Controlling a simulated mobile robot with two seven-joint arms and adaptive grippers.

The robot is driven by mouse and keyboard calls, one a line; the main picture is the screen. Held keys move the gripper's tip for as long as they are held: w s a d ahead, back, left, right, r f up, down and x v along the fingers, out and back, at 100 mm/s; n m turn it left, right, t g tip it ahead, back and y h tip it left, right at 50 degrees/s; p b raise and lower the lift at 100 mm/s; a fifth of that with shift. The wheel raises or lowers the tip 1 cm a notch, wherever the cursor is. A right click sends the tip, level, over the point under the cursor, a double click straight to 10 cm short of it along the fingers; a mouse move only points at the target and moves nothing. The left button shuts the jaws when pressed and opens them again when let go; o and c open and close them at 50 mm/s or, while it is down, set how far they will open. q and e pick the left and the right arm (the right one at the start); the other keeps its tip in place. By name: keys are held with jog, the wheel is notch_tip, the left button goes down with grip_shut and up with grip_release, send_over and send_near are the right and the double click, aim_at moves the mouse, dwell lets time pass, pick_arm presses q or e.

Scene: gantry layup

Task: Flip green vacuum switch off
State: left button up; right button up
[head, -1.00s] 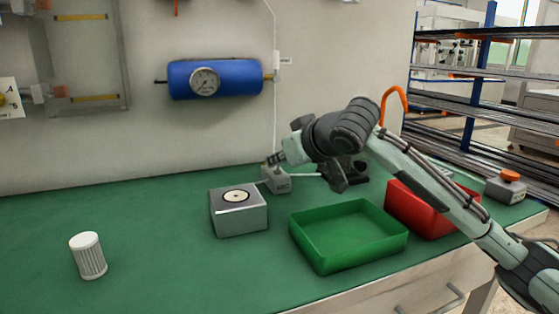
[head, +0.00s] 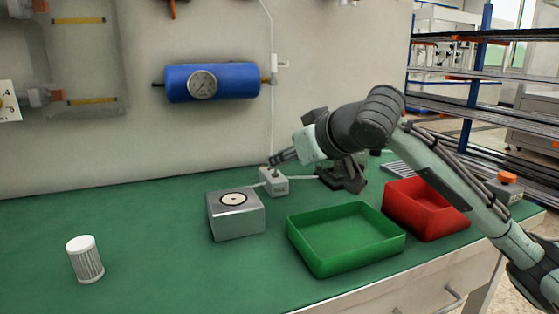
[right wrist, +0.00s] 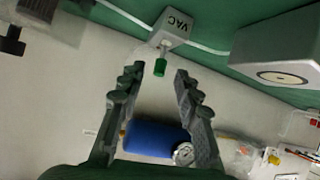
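The green vacuum switch (right wrist: 160,67) is a small green-tipped lever on a grey box marked VAC (right wrist: 172,28), seen in the right wrist view. In the head view the box (head: 274,184) stands on the green bench near the wall, behind the grey block. My right gripper (right wrist: 159,73) is open, with the green lever tip showing between its two fingertips; I cannot tell whether it touches. In the head view my right gripper (head: 279,158) is just above the box, and the lever is too small to read clearly. My left gripper is not in view.
A grey block with a round disc (head: 237,222) stands in front of the box. A green tray (head: 345,264) and a red tray (head: 430,231) are to the right. A white ribbed filter (head: 85,262) stands at left. A blue tank with a gauge (head: 235,82) hangs on the wall.

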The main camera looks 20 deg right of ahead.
jog(key=v, duration=0.7)
jog(key=shift+s, duration=0.25)
jog(key=shift+r, duration=0.1)
